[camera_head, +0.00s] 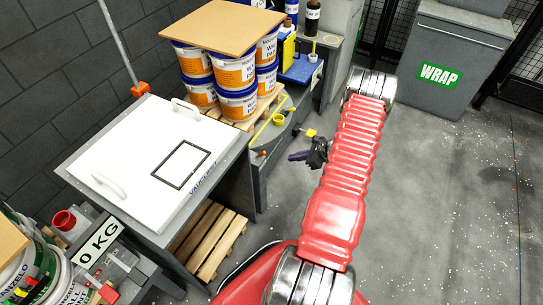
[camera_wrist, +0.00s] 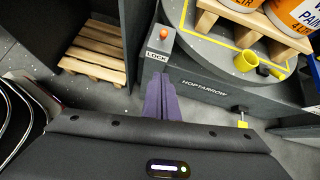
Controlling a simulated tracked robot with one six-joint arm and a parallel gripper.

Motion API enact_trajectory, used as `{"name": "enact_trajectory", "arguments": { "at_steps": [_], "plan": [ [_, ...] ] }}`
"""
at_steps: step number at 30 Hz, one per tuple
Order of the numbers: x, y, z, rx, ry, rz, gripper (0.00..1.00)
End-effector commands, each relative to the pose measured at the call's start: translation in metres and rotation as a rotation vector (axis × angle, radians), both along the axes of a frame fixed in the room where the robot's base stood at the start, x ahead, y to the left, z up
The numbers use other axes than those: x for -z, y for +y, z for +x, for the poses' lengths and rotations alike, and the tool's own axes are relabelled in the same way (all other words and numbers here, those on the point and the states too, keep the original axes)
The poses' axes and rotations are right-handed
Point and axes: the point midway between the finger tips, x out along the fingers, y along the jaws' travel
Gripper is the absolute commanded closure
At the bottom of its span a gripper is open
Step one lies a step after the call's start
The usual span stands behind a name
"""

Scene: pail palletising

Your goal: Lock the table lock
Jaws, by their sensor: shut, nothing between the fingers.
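The table lock is a small lever with an orange-red knob (camera_wrist: 164,33) above a LOCK label (camera_wrist: 157,56) on the grey turntable base (camera_wrist: 205,86). In the head view the red knob (camera_head: 262,153) is at the base's near left corner. My gripper (camera_wrist: 160,80) has purple fingers, shut and empty, pointing toward the label from just in front of the base. In the head view my gripper (camera_head: 291,157) is to the right of the knob, apart from it. The lower part of the lever is too small to make out.
A yellow-tipped lever (camera_wrist: 243,121) sticks out from the base's front, right of my fingers. A yellow cup-like part (camera_wrist: 247,60) is on the turntable's edge. Stacked paint pails (camera_head: 237,105) stand on a pallet there. A white-topped table (camera_head: 150,150) is at left; open floor lies right.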

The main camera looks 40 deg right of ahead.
Motion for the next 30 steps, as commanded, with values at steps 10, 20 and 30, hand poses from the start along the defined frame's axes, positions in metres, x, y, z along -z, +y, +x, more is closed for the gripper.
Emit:
{"name": "enact_trajectory", "arguments": {
  "at_steps": [10,20,30],
  "plan": [
    [0.01,0.005,0.011,-0.002,0.0,0.0,1.0],
    [0.042,0.019,0.044,-0.003,0.001,0.001,1.0],
    [0.065,0.031,0.073,-0.004,0.0,-0.002,1.0]
  ]
}}
